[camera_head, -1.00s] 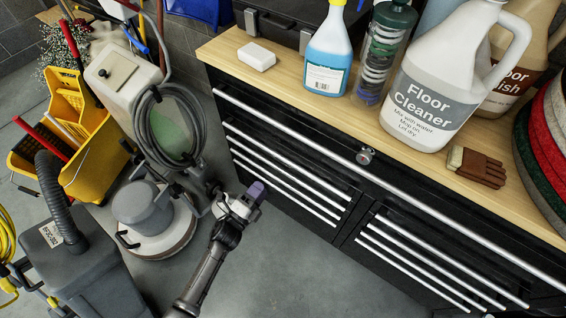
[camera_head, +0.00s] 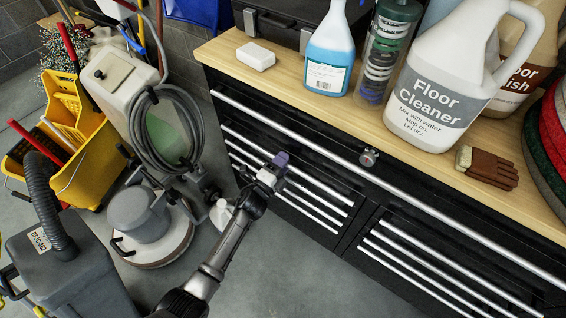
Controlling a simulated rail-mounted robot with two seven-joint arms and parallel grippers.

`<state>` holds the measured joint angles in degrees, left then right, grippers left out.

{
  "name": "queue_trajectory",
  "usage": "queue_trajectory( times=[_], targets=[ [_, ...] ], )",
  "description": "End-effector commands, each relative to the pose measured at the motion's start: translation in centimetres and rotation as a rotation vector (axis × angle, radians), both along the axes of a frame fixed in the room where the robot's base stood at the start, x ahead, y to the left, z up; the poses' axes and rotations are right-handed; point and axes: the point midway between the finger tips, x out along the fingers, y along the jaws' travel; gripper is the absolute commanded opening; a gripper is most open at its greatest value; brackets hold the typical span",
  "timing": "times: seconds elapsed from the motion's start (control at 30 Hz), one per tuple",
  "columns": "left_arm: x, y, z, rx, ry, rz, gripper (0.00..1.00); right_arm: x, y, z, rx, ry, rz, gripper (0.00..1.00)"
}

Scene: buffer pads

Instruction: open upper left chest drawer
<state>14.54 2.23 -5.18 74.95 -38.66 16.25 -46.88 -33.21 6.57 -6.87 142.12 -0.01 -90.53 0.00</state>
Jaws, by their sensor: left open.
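The black chest (camera_head: 345,233) stands under a wooden top, with silver bar handles along its drawers. The upper left drawer handle (camera_head: 290,172) is the top bar of the left stack, below the long full-width bar. All drawers look shut. My left gripper (camera_head: 281,160) has purple fingertips and is in front of the left stack, overlapping the upper handle bars in the picture. It is open and seems empty. Whether it touches a handle cannot be told. My right gripper is out of view.
A floor polisher (camera_head: 140,212) and a yellow mop bucket (camera_head: 85,150) stand left of my arm. A grey vacuum (camera_head: 70,265) is at lower left. Bottles, including floor cleaner (camera_head: 440,90), and gloves (camera_head: 487,167) sit on the wooden top (camera_head: 350,117).

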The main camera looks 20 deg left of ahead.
Motion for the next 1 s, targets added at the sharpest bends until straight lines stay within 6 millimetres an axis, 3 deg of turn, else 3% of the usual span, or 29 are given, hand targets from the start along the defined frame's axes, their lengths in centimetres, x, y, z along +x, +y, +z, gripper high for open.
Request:
queue_trajectory(
  times=[0.27,0.7,1.0],
  targets=[
    [0.07,-0.05,0.02,0.0,0.0,0.0,0.42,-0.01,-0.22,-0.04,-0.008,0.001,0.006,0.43],
    [0.05,-0.04,0.01,0.0,0.0,0.0,0.01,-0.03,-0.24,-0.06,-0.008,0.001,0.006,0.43],
    [0.04,-0.04,0.01,0.0,0.0,0.0,0.0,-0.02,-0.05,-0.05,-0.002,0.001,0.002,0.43]
  ],
)
